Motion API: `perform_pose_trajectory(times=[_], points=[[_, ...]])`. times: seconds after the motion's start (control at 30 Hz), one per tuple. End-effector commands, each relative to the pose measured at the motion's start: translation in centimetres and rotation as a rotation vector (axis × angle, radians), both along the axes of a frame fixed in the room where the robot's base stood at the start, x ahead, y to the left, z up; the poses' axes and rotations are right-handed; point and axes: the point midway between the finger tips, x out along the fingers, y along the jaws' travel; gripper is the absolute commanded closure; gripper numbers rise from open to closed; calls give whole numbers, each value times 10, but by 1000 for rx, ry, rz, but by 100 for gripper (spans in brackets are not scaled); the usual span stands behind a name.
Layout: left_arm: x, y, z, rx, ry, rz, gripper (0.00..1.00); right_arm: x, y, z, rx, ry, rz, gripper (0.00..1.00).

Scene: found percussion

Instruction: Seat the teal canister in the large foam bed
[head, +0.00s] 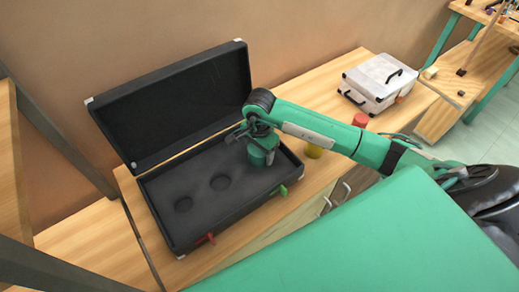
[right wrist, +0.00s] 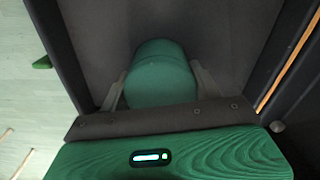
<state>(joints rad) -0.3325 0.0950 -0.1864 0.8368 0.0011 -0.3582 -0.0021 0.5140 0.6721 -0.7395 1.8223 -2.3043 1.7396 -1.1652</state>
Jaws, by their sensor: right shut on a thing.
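The teal canister (head: 263,156) is upright at the right end of the open black case (head: 165,232). It also shows in the right wrist view (right wrist: 160,82), between my two fingers. My right gripper (head: 258,138) is shut on it from above, and its fingers show on both sides in the right wrist view (right wrist: 160,92). The dark foam (head: 205,165) has two empty round beds to the left, a middle one (head: 220,182) and a smaller one (head: 183,204). The canister covers whatever bed lies under it; I cannot tell whether its base is inside one. My left gripper is out of view.
The case lid (head: 185,105) stands open behind. A red latch (head: 205,239) and a green latch (head: 281,191) stick out in front. A yellow can (head: 314,150) and a red can (head: 360,120) stand right of the case under my arm. A white case (head: 378,80) lies farther right.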

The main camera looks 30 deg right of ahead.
Motion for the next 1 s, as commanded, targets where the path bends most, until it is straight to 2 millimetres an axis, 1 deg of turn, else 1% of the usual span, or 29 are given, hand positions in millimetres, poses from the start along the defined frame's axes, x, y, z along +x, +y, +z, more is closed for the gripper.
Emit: perform_pose_trajectory(times=[0.1,0.3,0.33,0.43,0.7,0.83,0.87,0.97,1.0], points=[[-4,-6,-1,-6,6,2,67,1,0,1,1,-2,0,62],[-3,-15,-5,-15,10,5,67,1,0,-3,0,-2,0,62],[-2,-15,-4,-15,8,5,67,0,0,-3,-1,-1,0,34],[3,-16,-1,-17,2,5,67,0,0,-2,-1,-1,0,14],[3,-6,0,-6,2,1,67,0,0,-1,0,-1,0,14],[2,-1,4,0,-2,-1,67,0,0,4,1,-2,0,14],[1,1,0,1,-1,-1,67,1,0,6,0,-4,0,14],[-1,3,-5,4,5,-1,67,2,-1,23,-2,-7,1,14],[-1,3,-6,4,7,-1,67,2,-1,32,0,-9,1,14]])
